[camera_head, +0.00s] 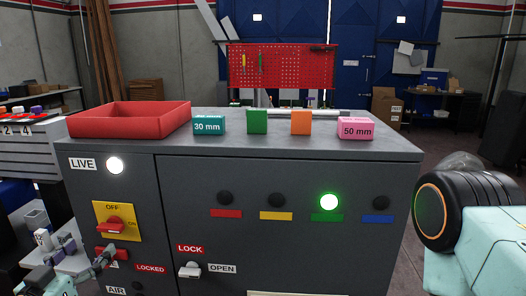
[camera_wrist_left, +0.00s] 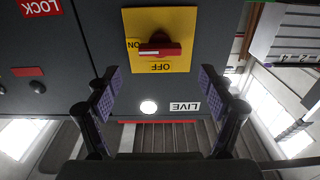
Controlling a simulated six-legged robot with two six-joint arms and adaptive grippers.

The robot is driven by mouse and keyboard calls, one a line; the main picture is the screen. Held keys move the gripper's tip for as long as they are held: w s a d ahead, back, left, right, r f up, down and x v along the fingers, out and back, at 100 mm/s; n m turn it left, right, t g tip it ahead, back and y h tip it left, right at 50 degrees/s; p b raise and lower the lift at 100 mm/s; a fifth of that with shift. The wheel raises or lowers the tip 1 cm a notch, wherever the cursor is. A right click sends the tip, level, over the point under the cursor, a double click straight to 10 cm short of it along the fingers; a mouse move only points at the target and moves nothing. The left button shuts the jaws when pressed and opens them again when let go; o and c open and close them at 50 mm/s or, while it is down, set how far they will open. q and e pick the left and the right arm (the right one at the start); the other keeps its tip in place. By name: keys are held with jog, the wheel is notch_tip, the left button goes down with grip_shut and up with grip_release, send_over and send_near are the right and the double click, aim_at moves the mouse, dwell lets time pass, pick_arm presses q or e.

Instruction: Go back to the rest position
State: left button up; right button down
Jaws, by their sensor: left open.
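My left gripper (camera_head: 84,256) is at the lower left of the head view, in front of the grey cabinet (camera_head: 300,180). In the left wrist view its two fingers (camera_wrist_left: 160,92) are spread apart with nothing between them. Beyond them is a red rotary switch (camera_head: 110,226) on a yellow plate, apart from the fingers; it also shows in the wrist view (camera_wrist_left: 160,48). Its handle lies horizontal, with a white mark at the ON side. The LIVE lamp (camera_head: 115,166) is lit white. My right arm shows at the right edge; its gripper is out of view.
On the cabinet top are a red tray (camera_head: 130,120), a teal 30 mm block (camera_head: 209,125), a green block (camera_head: 257,121), an orange block (camera_head: 301,122) and a pink 50 mm block (camera_head: 356,128). The green lamp (camera_head: 329,202) is lit. A white lever knob (camera_head: 189,270) sits between LOCK and OPEN.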

pick_arm(q)
jog(key=shift+s+a+n, duration=0.1)
jog(key=shift+s+n, duration=0.5)
jog(key=shift+s, duration=0.15)
jog(key=shift+w, duration=1)
